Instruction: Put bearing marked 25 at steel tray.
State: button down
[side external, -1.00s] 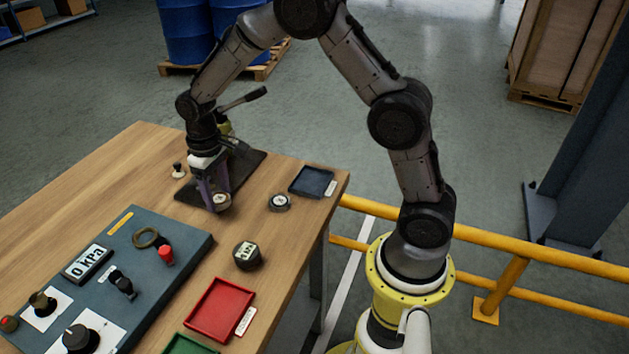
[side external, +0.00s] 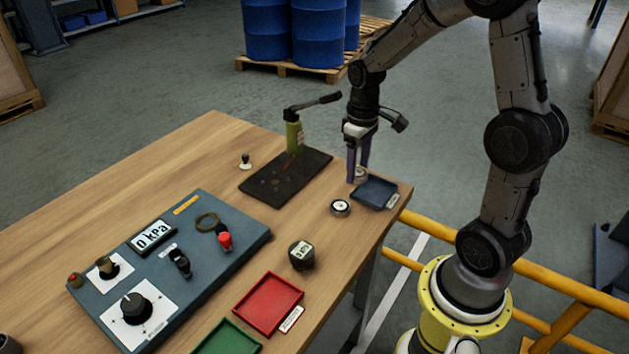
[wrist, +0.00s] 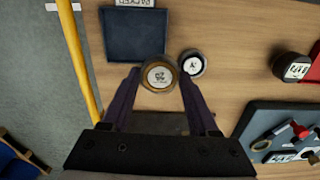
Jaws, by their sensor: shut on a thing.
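My gripper (side external: 359,176) is shut on a round bearing (side external: 361,173), which shows between the fingertips in the wrist view (wrist: 159,76). Its pale face carries a small inverted marking that looks like 25. The dark blue-grey tray (side external: 376,193) lies at the table's right corner and looks empty. The bearing is just beside the tray's edge, near its back left corner in the side view; the tray also shows in the wrist view (wrist: 134,32). I cannot tell how high the bearing is above the table.
A second round bearing (side external: 340,207) sits beside the tray. A dark mat (side external: 275,188) with a green lever tool (side external: 294,135) lies to the left. A black labelled cylinder (side external: 301,255), red tray (side external: 268,303), green tray (side external: 226,338) and control panel (side external: 180,265) lie toward the front.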

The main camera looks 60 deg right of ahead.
jog(key=r+m, duration=0.2)
send_over(374, 192)
jog(key=shift+f, duration=0.1)
jog(key=shift+f, duration=3.7)
jog(key=shift+f, duration=0.3)
jog(key=shift+c, duration=0.3)
grip_release()
notch_tip(374, 192, up, 7)
